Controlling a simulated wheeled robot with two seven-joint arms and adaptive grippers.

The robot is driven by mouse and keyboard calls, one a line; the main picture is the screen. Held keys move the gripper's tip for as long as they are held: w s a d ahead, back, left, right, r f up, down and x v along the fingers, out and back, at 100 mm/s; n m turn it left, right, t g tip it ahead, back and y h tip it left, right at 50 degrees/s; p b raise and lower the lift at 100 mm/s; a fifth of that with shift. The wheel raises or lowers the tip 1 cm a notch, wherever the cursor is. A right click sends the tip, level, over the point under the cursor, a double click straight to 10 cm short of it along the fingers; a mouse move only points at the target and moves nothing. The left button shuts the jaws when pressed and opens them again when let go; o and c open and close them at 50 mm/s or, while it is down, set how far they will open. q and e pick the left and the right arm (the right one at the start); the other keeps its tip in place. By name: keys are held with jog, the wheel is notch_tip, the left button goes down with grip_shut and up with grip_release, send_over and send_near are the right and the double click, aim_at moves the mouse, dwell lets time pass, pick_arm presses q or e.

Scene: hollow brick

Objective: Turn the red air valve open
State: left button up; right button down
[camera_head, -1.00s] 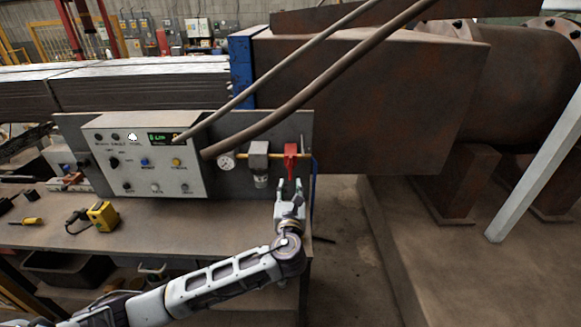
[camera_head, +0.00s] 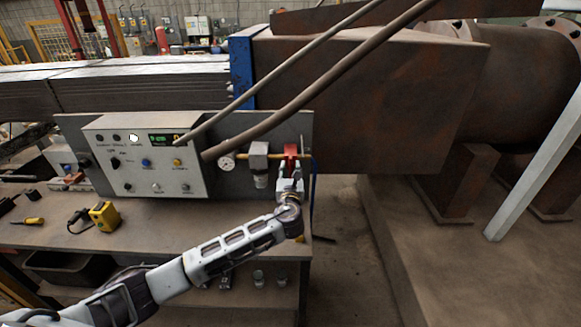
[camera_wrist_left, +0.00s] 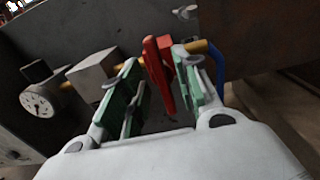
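The red air valve (camera_head: 291,151) sits on a brass pipe at the right end of the grey panel, right of the filter unit (camera_head: 259,158). My left gripper (camera_head: 291,170) is at the valve from below and in front. In the left wrist view, the red valve handle (camera_wrist_left: 160,75) hangs down between the two green-padded fingers of my left gripper (camera_wrist_left: 158,88). The fingers are open, with a gap on the left of the handle; the right finger is close to it, and contact cannot be told. My right gripper is not in view.
A round pressure gauge (camera_head: 227,162) is left of the filter. The control box (camera_head: 146,160) stands on the bench (camera_head: 150,228). A yellow tool (camera_head: 103,215) and a screwdriver (camera_head: 33,221) lie at left.

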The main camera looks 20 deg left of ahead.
pick_arm(q)
jog(key=shift+x, duration=1.2)
grip_shut()
